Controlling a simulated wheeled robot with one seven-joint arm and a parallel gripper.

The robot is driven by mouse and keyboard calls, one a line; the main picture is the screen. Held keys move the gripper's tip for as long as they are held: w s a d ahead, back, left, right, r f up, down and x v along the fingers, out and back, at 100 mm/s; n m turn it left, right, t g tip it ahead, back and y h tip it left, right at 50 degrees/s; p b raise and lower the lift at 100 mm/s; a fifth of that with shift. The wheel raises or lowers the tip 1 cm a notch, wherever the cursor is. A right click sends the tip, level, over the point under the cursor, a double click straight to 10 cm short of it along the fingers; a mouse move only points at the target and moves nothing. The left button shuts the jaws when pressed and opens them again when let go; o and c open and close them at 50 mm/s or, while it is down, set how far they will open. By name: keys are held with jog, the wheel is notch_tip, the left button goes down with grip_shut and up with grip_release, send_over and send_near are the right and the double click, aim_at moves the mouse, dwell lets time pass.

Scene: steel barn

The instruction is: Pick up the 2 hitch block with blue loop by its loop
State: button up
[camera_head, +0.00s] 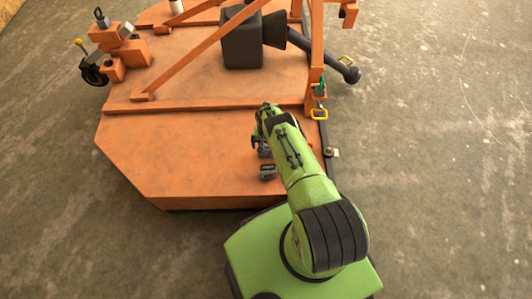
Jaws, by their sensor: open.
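A small dark grey block (267,172) with pale marks on its top sits on the orange deck, just left of my arm. A second small grey object (264,151) sits just behind it, partly hidden by my arm. They may be hitch blocks, but no blue loop and no clear number can be made out on either. My gripper (256,139) is over the deck, just behind and left of the second grey object. It is open, and nothing shows held in it. My arm hides part of the deck to its right.
The orange machine deck (165,150) is broad and clear to the left. A raised orange rib (190,106) crosses behind my gripper. Orange bars, a dark gearbox (242,42) and a shaft (325,62) stand farther back. A yellow loop (319,114) is at the right edge.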

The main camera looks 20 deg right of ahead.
jog(key=shift+r, duration=0.1)
jog(key=c, duration=1.8)
